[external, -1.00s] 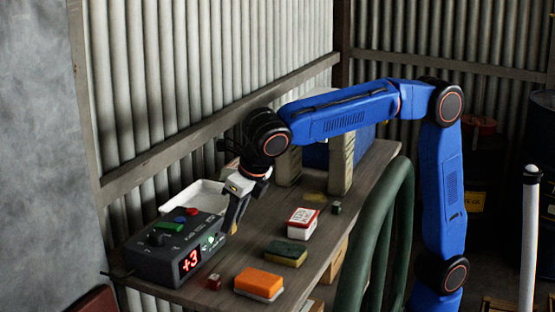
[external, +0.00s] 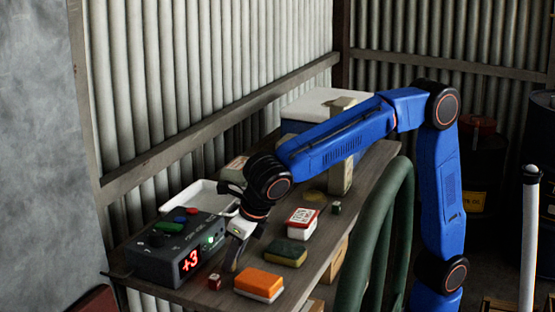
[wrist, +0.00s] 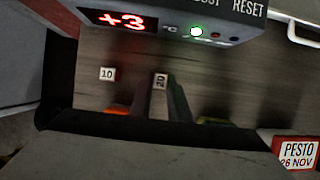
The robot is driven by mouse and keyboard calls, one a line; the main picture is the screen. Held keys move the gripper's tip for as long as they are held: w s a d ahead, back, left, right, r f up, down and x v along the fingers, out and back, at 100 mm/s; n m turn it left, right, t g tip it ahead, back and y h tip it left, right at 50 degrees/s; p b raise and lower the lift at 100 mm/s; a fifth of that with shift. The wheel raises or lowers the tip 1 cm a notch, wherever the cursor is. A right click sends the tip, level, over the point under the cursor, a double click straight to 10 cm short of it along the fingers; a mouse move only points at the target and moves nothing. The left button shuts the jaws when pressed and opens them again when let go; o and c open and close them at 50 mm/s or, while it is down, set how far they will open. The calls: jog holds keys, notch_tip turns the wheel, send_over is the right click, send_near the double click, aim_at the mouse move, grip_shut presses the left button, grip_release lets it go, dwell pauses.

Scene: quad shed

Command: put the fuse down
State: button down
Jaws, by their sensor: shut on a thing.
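My gripper (external: 233,264) points down at the bench, between the control box and the orange block. In the wrist view its fingers (wrist: 168,92) are shut on a small fuse with a pale face marked 20 (wrist: 160,80). The fingers hide most of this fuse, and I cannot tell whether it touches the bench. A second small block, red with a white face marked 10 (wrist: 107,73), stands on the bench to the left in the wrist view. It also shows in the external view (external: 214,282), left of my gripper.
The grey control box (external: 165,264) with a red +3 display is close on the left, with a white tray (external: 190,193) behind it. The orange block (external: 258,283), green-topped sponge (external: 286,252), pesto box (external: 302,222) and small dark green block (external: 336,208) stand to the right.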

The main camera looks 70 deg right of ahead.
jog(key=shift+f, duration=0.35)
jog(key=c, duration=1.7)
grip_release()
jog(key=shift+o, duration=0.2)
jog(key=shift+r, duration=0.15)
jog(key=v, duration=1.2)
